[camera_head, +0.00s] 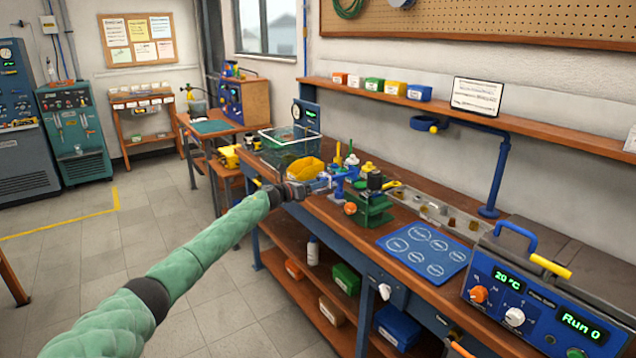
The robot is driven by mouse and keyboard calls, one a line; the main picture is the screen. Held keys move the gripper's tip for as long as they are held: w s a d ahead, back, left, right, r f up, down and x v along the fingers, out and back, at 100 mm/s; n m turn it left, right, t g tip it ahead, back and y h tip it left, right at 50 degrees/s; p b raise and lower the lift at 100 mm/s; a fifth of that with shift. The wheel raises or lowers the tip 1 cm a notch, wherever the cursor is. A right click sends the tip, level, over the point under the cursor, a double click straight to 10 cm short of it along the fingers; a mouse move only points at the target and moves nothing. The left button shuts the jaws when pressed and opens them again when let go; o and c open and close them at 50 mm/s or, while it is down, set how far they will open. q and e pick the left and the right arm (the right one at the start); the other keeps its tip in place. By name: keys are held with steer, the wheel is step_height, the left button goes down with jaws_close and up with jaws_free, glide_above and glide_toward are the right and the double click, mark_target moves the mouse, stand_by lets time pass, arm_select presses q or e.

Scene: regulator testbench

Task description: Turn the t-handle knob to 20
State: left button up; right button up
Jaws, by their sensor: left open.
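My left gripper (322,184) is open, at the end of the green-sleeved arm, over the front part of the workbench. Just beyond its fingertips is a small blue fitting (339,187), beside a green vise-like fixture (375,209) with a dark cylinder on top. The gripper partly overlaps this cluster, so I cannot tell whether it touches the blue part. I cannot make out clearly which part is the t-handle knob, nor any scale on it. An orange round knob (350,208) shows on the fixture's left side.
A blue mat with circles (424,250) lies to the right. A blue control box (540,306) beyond it reads 20 °C and Run 0. A yellow bin (305,170) and a clear tank (289,145) stand behind the gripper. Floor is free left of the bench.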

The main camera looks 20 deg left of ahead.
arm_select(q)
steer(key=shift+w+d, duration=0.4)
steer(key=shift+w, duration=0.1)
arm_select(e)
steer(key=shift+d+r, duration=0.2)
steer(key=shift+r, duration=0.25)
arm_select(q)
steer(key=shift+c, duration=0.5)
steer(key=c, duration=0.9)
arm_select(e)
steer(key=shift+d+f, duration=0.1)
steer(key=shift+f, duration=0.1)
